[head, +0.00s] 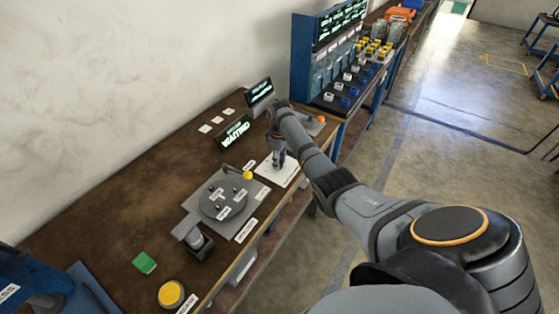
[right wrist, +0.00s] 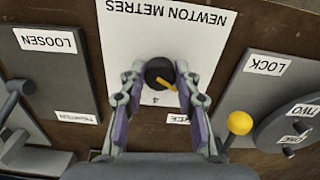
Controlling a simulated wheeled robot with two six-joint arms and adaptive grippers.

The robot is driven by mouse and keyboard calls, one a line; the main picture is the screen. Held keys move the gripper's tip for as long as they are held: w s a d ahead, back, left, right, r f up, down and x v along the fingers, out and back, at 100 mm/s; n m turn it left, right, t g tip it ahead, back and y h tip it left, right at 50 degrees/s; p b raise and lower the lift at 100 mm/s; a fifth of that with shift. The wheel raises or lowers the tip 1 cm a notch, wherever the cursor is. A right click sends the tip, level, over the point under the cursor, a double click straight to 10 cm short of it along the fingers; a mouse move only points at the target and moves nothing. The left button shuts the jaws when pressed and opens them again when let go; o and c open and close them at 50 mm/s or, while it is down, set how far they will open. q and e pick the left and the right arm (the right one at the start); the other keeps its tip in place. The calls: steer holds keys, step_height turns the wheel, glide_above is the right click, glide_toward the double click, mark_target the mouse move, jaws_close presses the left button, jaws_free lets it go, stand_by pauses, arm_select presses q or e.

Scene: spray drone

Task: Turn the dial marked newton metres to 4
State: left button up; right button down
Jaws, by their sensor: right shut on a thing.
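The dial (right wrist: 158,72) is a round black knob with a yellow pointer, on a white plate (right wrist: 125,35) printed NEWTON METRES, upside down in the right wrist view. The pointer slants down and right there. A printed 4 shows just below the knob; other scale marks are hidden or not readable. My right gripper (right wrist: 160,76) is shut on the dial, one finger on each side. In the head view my right gripper (head: 278,160) stands over the white plate (head: 283,176), and the dial is mostly hidden. My left gripper is not in view.
A grey panel marked LOOSEN (right wrist: 45,55) and a LOCK panel (right wrist: 262,75) flank the plate. A yellow-balled lever (right wrist: 239,123) stands close to a round disc (head: 222,200). A lit sign (head: 235,131), green block (head: 145,262) and yellow button (head: 171,294) share the bench.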

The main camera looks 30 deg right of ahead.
steer(key=shift+r+m+p, duration=0.2)
steer(key=shift+m+p, duration=0.7)
steer(key=shift+a+m+p, duration=0.1)
steer(key=shift+m+p, duration=0.85)
steer(key=shift+m, duration=0.25)
steer(key=m+p, duration=0.1)
steer(key=m, duration=0.2)
steer(key=shift+m+p, duration=0.3)
steer(key=shift+p, duration=0.05)
steer(key=shift+a+f+m+p, duration=0.15)
steer(key=shift+m+p, duration=0.4)
steer(key=shift+m, duration=1.35)
steer(key=shift+w, duration=0.1)
steer(key=c, duration=1)
jaws_free()
steer(key=shift+o, duration=0.2)
